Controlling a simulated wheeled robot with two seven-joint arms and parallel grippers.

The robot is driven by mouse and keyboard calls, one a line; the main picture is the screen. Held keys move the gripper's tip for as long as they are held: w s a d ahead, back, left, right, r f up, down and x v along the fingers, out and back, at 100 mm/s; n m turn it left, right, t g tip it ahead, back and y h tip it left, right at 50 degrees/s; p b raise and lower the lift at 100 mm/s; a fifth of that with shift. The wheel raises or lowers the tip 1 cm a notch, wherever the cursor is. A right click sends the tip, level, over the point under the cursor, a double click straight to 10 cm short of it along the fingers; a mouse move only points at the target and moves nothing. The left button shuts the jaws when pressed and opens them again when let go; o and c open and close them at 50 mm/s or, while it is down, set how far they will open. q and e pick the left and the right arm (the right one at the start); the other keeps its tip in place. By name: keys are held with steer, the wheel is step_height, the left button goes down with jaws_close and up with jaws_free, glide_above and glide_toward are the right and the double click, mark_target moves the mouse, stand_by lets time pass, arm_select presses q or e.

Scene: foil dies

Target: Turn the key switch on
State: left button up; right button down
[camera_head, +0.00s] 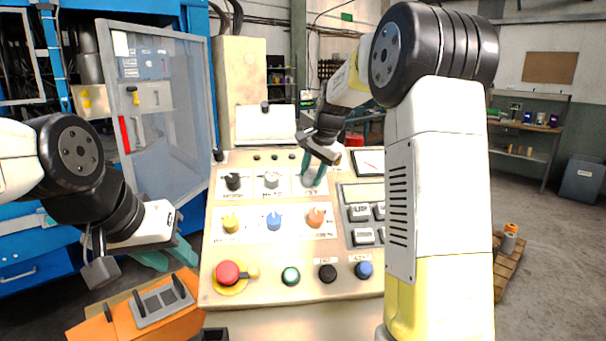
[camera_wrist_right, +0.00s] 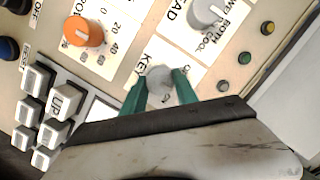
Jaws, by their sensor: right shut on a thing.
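The key switch (camera_wrist_right: 159,83) is a grey round knob on a white plate marked KEY in the right wrist view. My right gripper (camera_wrist_right: 160,92) has its green fingers on both sides of the knob and is shut on it. In the head view the right gripper (camera_head: 315,172) is at the upper right of the control panel (camera_head: 250,255), and its fingers and wrist partly cover the key switch. My left gripper (camera_head: 165,258) hangs at the left, above an orange box and away from the panel; its green fingers look spread apart and empty.
Beside the key switch is a grey knob (camera_head: 272,180); below it is an orange knob (camera_head: 315,217). A red mushroom button (camera_head: 228,273) sits at the panel's lower left. Grey push keys (camera_head: 359,212) lie to the right. A transparent door (camera_head: 160,120) stands open at left.

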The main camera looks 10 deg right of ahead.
steer(key=m, duration=0.4)
steer(key=shift+d+t+y, duration=0.1)
steer(key=shift+t+y, duration=0.2)
steer(key=shift+t, duration=0.1)
steer(key=m+t, duration=0.1)
steer(key=m, duration=0.3)
steer(key=shift+s, duration=0.1)
steer(key=shift+m, duration=0.5)
steer(key=c, duration=0.9)
jaws_free()
steer(key=shift+c, duration=0.2)
steer(key=v, duration=0.7)
steer(key=shift+s+r, duration=0.25)
steer(key=shift+d, duration=0.1)
